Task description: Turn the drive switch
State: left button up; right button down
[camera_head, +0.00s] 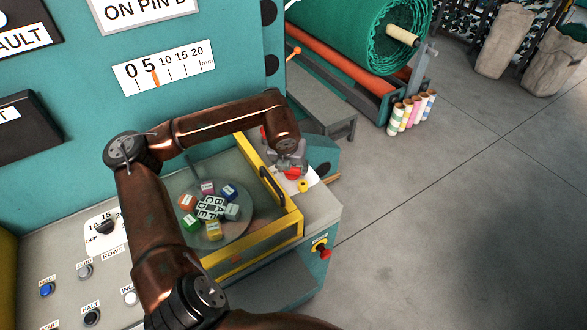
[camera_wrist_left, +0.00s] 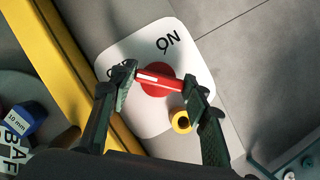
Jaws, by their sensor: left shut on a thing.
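The drive switch is a red knob (camera_head: 292,174) with a bar handle on a white plate, at the right end of the machine's top. In the left wrist view the red bar (camera_wrist_left: 158,80) lies across the plate (camera_wrist_left: 188,42), which reads "ON" at the upper right; lettering at its left edge is partly hidden. A white stripe on the bar lies towards the left end. My left gripper (camera_head: 289,163) is over the switch, its fingers (camera_wrist_left: 157,88) at both ends of the bar, shut on it. My right gripper is out of view.
A yellow-framed clear guard (camera_head: 290,222) over a turntable with coloured blocks stands just left of the switch. A yellow ring (camera_wrist_left: 181,121) sits beside the knob. A red-and-yellow button (camera_head: 323,252) is on the front side. Open floor lies to the right.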

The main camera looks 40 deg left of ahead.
pick_arm(q)
jog(key=o, duration=1.1)
jog(key=shift+s+f, duration=0.1)
jog(key=shift+s, duration=0.2)
jog(key=shift+c, duration=0.2)
jog(key=shift+o, duration=0.5)
jog(key=shift+w, duration=0.15)
jog(key=shift+r, duration=0.3)
jog(key=v, duration=1.1)
jog(key=shift+r, duration=0.25)
jog(key=shift+d, duration=0.1)
